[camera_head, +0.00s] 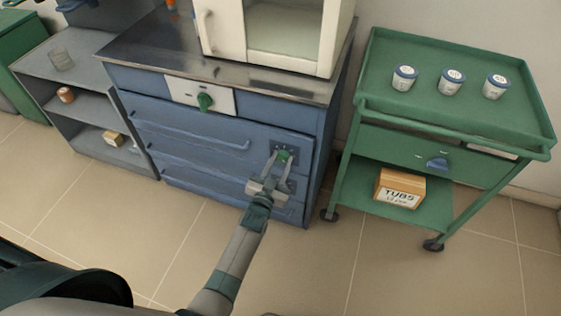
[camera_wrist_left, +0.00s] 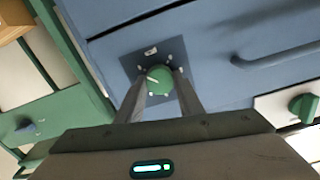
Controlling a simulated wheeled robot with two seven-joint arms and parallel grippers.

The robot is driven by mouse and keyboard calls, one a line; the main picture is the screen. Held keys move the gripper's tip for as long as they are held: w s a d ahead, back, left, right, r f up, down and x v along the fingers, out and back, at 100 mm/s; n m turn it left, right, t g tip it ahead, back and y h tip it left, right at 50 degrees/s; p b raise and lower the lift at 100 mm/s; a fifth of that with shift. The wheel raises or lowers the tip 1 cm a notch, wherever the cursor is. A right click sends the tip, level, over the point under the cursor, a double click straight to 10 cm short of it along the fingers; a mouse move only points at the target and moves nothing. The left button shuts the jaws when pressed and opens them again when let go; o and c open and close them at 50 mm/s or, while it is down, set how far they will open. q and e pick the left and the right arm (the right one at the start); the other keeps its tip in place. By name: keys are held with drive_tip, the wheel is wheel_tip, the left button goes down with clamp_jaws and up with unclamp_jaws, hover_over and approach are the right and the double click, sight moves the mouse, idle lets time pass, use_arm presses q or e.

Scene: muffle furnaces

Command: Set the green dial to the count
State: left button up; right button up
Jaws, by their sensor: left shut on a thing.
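A round green dial (camera_head: 284,157) sits on a dark square plate at the right end of the blue cabinet's front. My left gripper (camera_head: 281,154) reaches it from below, its two fingers shut on the dial from either side. In the left wrist view the dial (camera_wrist_left: 160,80) shows between the fingertips, with a white pointer line towards its upper left and small white marks around it. Three white tubs with blue lids, a left one (camera_head: 404,78), a middle one (camera_head: 451,81) and a right one (camera_head: 494,86), stand on the green cart's top. My right gripper is not in view.
Another green knob (camera_head: 205,101) is on a white plate higher on the blue cabinet (camera_head: 190,130). The green cart (camera_head: 385,55) has a blue knob (camera_head: 437,163) and a cardboard box marked TUBS (camera_head: 399,188). A white furnace (camera_head: 229,28) stands on the cabinet. Floor in front is clear.

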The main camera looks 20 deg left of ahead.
use_arm(q)
drive_tip(key=shift+n, duration=0.3)
drive_tip(key=shift+n+p, duration=0.35)
drive_tip(key=shift+n, duration=0.75)
drive_tip(key=n, duration=0.2)
drive_tip(key=shift+n, duration=0.3)
drive_tip(key=n, duration=0.2)
drive_tip(key=shift+n, duration=0.7)
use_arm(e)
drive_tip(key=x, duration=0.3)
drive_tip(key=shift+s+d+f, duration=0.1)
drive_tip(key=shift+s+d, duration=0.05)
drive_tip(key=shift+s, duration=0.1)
